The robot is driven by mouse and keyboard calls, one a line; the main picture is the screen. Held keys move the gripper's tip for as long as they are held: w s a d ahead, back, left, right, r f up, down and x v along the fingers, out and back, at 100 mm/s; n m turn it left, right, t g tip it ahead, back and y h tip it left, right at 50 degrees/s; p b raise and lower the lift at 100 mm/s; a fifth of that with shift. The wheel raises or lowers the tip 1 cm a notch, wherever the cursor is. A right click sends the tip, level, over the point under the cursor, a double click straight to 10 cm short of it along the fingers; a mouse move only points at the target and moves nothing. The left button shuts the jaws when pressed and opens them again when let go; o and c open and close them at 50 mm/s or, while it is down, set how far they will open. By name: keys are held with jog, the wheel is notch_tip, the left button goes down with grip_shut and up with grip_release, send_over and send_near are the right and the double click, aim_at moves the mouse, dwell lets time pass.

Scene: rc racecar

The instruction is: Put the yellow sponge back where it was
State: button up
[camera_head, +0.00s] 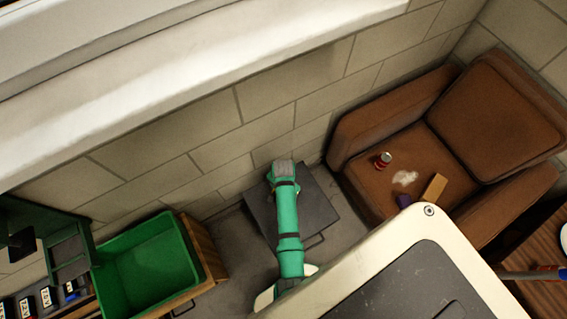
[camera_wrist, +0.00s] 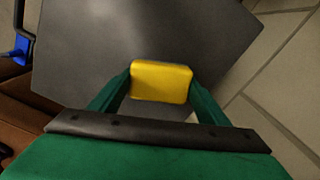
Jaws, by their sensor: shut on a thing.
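In the wrist view the yellow sponge (camera_wrist: 161,82) sits between the two green fingers of my gripper (camera_wrist: 160,92), which is shut on it. A dark grey flat surface (camera_wrist: 150,30) lies beyond the sponge; I cannot tell whether the sponge touches it. In the head view my green arm reaches over the dark grey square surface (camera_head: 318,205) by the wall. The sponge and the fingertips are hidden there.
A brown armchair (camera_head: 375,125) stands at the right, with a red can (camera_head: 382,160), a white patch (camera_head: 405,178), a tan block (camera_head: 434,188) and a small purple block (camera_head: 403,201) on its seat. A green bin (camera_head: 150,226) stands at the left. A tiled wall (camera_head: 215,130) runs behind.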

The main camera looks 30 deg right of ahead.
jog(key=o, duration=0.9)
notch_tip(320, 180, up, 12)
jog(key=shift+s, duration=0.15)
jog(key=s+f+n, duration=0.1)
jog(key=s+f+n+t+h, duration=0.1)
jog(key=s, duration=0.1)
jog(key=shift+a+f+t+h, duration=0.1)
jog(key=shift+a+t+h, duration=0.05)
jog(key=shift+t+h, duration=0.15)
jog(key=s+a+r+n+t, duration=0.4)
jog(key=s+a+r, duration=0.1)
jog(key=r, duration=0.4)
jog(key=s+a+r+n+t+y, duration=0.1)
jog(key=s+a+r+n+t, duration=0.3)
jog(key=a+r, duration=0.4)
jog(key=s+a+r+n+t, duration=0.4)
jog(key=s+a+r+t, duration=0.1)
jog(key=r, duration=0.7)
jog(key=shift+s+a+t+y, duration=0.35)
jog(key=shift+s+a, duration=0.25)
jog(key=shift+a, duration=0.3)
